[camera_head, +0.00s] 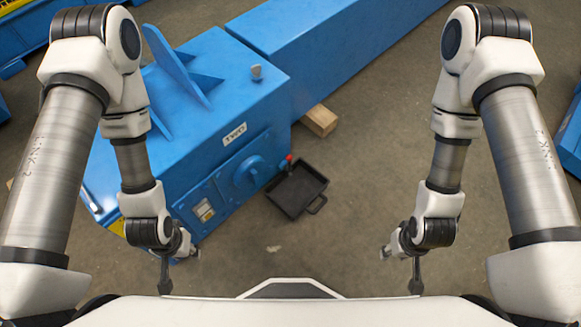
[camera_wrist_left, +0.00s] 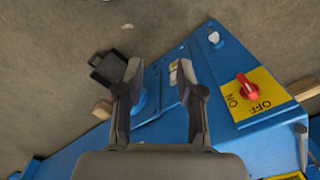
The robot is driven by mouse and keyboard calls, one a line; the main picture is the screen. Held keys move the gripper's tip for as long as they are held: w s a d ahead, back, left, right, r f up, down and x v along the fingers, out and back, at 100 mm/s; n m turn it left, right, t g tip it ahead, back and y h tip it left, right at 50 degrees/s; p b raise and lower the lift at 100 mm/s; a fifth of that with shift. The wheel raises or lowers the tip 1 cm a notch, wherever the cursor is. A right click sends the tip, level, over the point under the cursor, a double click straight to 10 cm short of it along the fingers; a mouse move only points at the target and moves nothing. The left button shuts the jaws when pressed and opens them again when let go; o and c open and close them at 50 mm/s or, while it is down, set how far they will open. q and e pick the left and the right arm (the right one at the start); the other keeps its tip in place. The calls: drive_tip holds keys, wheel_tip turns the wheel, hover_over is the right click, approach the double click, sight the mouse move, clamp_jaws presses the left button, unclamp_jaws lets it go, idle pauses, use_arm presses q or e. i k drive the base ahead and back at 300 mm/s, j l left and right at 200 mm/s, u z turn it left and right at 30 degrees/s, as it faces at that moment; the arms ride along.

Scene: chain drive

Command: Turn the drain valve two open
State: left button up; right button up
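A small red part (camera_head: 289,157), which looks like a drain valve handle, sits low at the right corner of the blue machine (camera_head: 205,135), above a black drip pan (camera_head: 297,190). Whether it is open or shut is too small to tell. In the left wrist view I cannot make out this part; the pan (camera_wrist_left: 105,68) shows beyond the left finger. My left gripper (camera_wrist_left: 160,72) is open and empty, its fingers apart; in the head view it hangs left of the pan, in front of the machine. My right gripper (camera_head: 402,265) hangs right of the pan, apart from everything; its fingers are unclear.
A red rotary switch (camera_wrist_left: 246,86) on a yellow ON/OFF plate (camera_wrist_left: 262,97) sits on the machine, right of my left fingers. A round blue cover (camera_head: 249,171) sticks out from the machine front. A wooden block (camera_head: 320,120) lies behind the pan.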

sight(288, 168)
drive_tip(key=i+l+u, duration=0.1)
drive_tip(key=l, duration=0.25)
drive_tip(key=i+l+u, duration=0.1)
drive_tip(key=i+l, duration=0.15)
drive_tip(key=l, duration=0.15)
drive_tip(key=i+l, duration=0.15)
drive_tip(key=l, duration=0.25)
drive_tip(key=i+l+u, duration=0.15)
drive_tip(key=l, duration=0.25)
